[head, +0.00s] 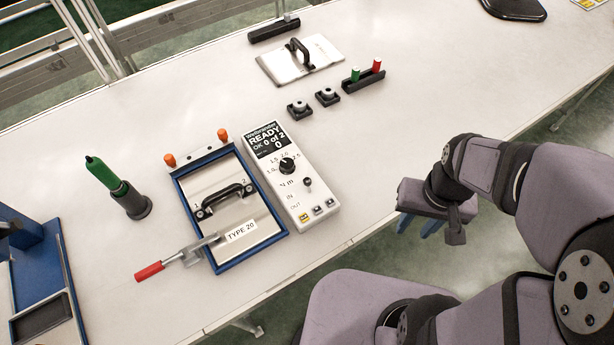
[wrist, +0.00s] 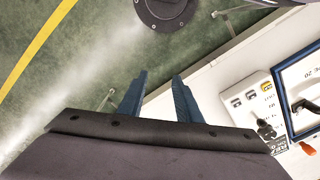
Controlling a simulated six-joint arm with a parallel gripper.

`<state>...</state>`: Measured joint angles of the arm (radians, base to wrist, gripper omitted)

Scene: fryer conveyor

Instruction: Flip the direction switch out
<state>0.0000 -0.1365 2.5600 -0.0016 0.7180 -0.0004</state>
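The direction switch (head: 307,182) is a small dark toggle on the white control box (head: 290,170), beside the printed words IN and OUT. My gripper (head: 421,226) is to the right of the box, past the table's front edge. In the wrist view its two blue fingers (wrist: 160,95) are apart with nothing between them.
A blue-framed TYPE 20 plate (head: 265,240) with a black handle and red-handled clamp (head: 150,271) lies left of the box. A green-handled tool (head: 105,175) stands farther left. Small black fixtures (head: 299,108) and another handled plate (head: 300,60) lie behind. The table between box and gripper is clear.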

